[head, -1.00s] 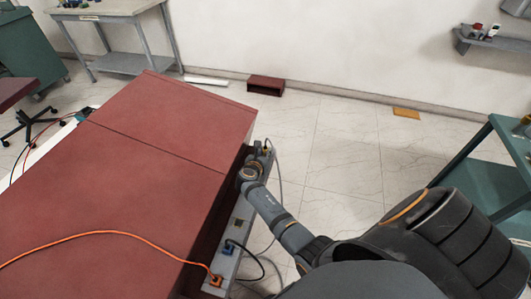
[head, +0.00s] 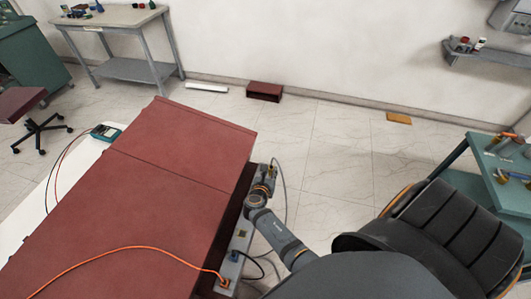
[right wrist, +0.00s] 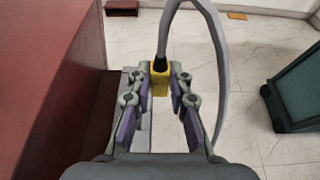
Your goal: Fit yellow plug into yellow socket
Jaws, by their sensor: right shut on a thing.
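The yellow plug (right wrist: 160,78) is in the right wrist view, between the fingertips of my right gripper (right wrist: 160,84), which is shut on it. A grey cable rises from its dark top and loops to the right. In the head view my right gripper (head: 268,174) is beside the right side of the red cabinet, over the far part of the grey socket strip (head: 231,268). An open square socket (head: 242,234) shows on the strip nearer to me; its colour is hard to tell. Whether the plug touches the strip cannot be told. My left gripper is not in view.
The red cabinet (head: 150,180) stands left of the strip. A blue plug (head: 234,255) and an orange plug (head: 224,283) with cables sit on the strip. A teal cart (head: 492,170) stands at the right. The tiled floor between is clear.

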